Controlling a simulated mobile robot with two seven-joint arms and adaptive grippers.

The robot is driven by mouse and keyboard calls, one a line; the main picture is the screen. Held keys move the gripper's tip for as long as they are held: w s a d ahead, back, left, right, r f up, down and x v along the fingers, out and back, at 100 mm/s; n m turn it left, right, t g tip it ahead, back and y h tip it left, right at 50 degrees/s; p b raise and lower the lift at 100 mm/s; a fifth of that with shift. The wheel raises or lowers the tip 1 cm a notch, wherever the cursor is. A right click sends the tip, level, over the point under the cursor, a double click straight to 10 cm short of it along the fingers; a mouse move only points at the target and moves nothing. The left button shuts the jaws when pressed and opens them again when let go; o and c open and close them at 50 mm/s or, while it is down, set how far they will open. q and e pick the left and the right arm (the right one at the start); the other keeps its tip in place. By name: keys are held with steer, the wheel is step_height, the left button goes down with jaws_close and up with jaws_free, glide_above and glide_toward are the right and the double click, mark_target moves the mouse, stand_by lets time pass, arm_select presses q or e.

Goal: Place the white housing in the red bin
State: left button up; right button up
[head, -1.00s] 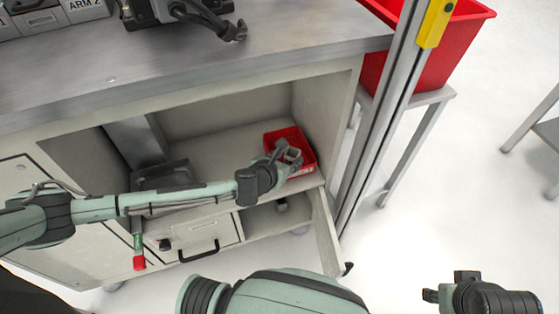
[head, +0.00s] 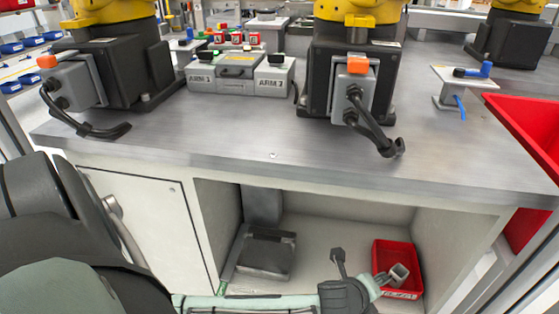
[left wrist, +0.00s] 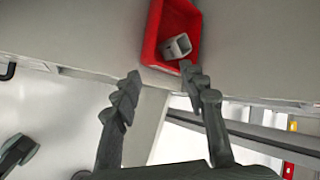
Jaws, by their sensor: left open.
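The small red bin (head: 393,247) stands on the shelf of the open cabinet under the bench. The white housing (head: 399,273), a light grey hollow block, is in the bin, tilted, near its front side. In the left wrist view, the housing (left wrist: 178,46) lies inside the red bin (left wrist: 151,32), with its open end facing me. My left gripper (head: 380,280) is at the front left of the bin in the head view. In the left wrist view its fingers (left wrist: 160,72) are spread, with one tip close to the housing and nothing held between them.
A dark tray-like object (head: 265,252) is on the shelf left of the bin. The cabinet walls and bench top (head: 290,150) enclose the space. A large red container (head: 530,130) stands at the right. Yellow arms on black bases (head: 352,75) stand on the bench.

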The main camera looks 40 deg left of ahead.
arm_select(q)
steer(key=s+a+f+n+g+y, duration=0.1)
steer(key=s+a+f+n+g, duration=0.1)
steer(key=s+a+n, duration=0.4)
steer(key=s+a+f+n+g+y, duration=0.1)
steer(key=s+a+f+n+g, duration=0.2)
steer(key=s+a+n, duration=0.4)
steer(key=s+n, duration=0.4)
steer(key=n, duration=0.4)
steer(key=shift+a+g, duration=0.25)
steer(key=shift+g, duration=0.15)
steer(key=shift+f, duration=0.15)
